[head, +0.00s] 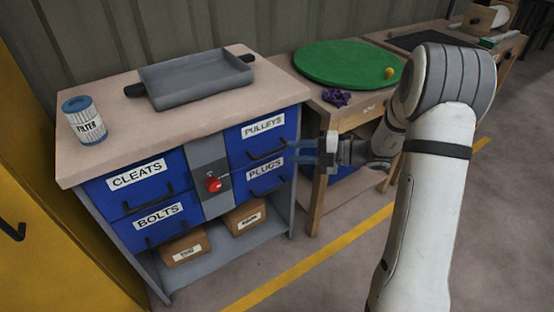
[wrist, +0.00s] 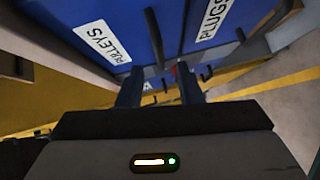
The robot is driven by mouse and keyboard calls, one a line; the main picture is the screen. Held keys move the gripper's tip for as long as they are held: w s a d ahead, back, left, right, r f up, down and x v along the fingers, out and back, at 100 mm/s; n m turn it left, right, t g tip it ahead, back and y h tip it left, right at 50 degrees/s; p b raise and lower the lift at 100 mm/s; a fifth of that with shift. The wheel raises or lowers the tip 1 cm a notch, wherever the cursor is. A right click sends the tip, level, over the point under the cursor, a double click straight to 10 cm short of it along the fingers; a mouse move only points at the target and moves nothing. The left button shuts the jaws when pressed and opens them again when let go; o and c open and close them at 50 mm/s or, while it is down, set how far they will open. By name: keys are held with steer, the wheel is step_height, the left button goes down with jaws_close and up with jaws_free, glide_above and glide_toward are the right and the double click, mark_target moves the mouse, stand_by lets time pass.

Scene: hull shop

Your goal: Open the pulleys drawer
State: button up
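The pulleys drawer (head: 238,137) is the upper right blue drawer of the workbench, with a white PULLEYS label and a dark bar handle (head: 266,150). It looks shut. My gripper (head: 291,152) is at the right end of this handle, fingers pointing left toward the drawer front. In the wrist view, the two fingers (wrist: 159,88) are apart with nothing clearly gripped. The dark handle (wrist: 155,35) runs down toward the gap between them. Whether the fingers touch it cannot be told. The PULLEYS label (wrist: 101,40) shows at the upper left.
The plugs drawer (head: 243,182) lies directly below; cleats (head: 105,188) and bolts (head: 121,232) drawers are left. A red knob (head: 213,184) sits on the grey centre panel. A grey tray (head: 195,78) and filter can (head: 84,120) stand on top. Another bench (head: 318,95) stands close right.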

mark_target(276, 151)
steer(key=b+x, duration=0.2)
steer(key=x, duration=0.4)
steer(key=shift+a, duration=0.25)
steer(key=shift+a+b, duration=0.35)
steer(key=shift+a, duration=0.1)
steer(key=shift+c, duration=0.2)
jaws_close()
